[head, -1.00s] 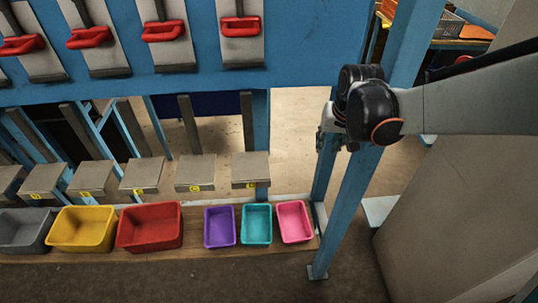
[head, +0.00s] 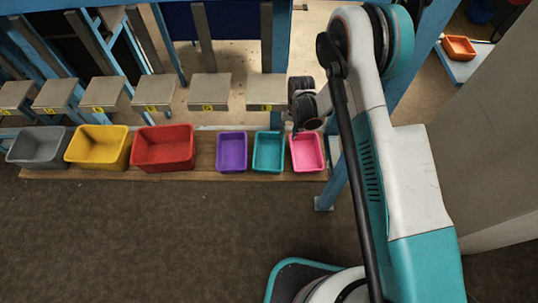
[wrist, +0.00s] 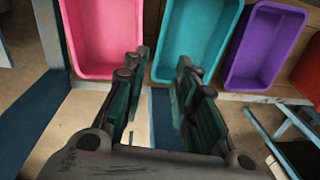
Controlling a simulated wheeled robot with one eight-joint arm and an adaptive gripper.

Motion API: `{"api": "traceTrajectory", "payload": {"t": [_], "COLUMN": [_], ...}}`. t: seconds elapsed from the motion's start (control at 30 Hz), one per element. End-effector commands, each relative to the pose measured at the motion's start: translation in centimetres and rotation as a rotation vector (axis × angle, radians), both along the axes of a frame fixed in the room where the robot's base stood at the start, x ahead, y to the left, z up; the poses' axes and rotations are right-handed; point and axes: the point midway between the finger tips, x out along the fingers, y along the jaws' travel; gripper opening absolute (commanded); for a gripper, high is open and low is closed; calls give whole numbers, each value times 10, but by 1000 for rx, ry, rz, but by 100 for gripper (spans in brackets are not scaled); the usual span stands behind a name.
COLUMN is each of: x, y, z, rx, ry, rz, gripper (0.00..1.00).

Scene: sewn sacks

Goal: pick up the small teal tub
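The small teal tub (head: 268,152) stands on the wooden board between the purple tub (head: 232,151) and the pink tub (head: 307,152). It looks empty. In the wrist view the teal tub (wrist: 197,40) is at the top centre, with the pink tub (wrist: 102,35) to its left and the purple tub (wrist: 264,47) to its right. My gripper (wrist: 160,66) is open and empty, its fingertips pointing at the teal tub's near edge. In the head view my gripper (head: 290,130) is at the back of the teal and pink tubs, its fingertips partly hidden by my wrist.
Larger red (head: 163,148), yellow (head: 98,147) and grey (head: 39,147) tubs stand left on the same board (head: 205,153). Sloped metal chutes (head: 210,91) are behind the tubs. A blue post (head: 340,180) stands right of the pink tub. The floor in front is clear.

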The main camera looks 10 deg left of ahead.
Motion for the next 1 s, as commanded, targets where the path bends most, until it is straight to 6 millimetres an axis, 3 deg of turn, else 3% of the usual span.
{"api": "traceTrajectory", "payload": {"t": [0.27, 0.6, 1.0], "x": [-8, -8, -9], "y": [6, 11, 13], "z": [-36, -96, -124], "rx": [-5, -4, -3], "ry": [15, 15, 14], "rz": [5, 5, 5], "gripper": [27, 27, 27]}}
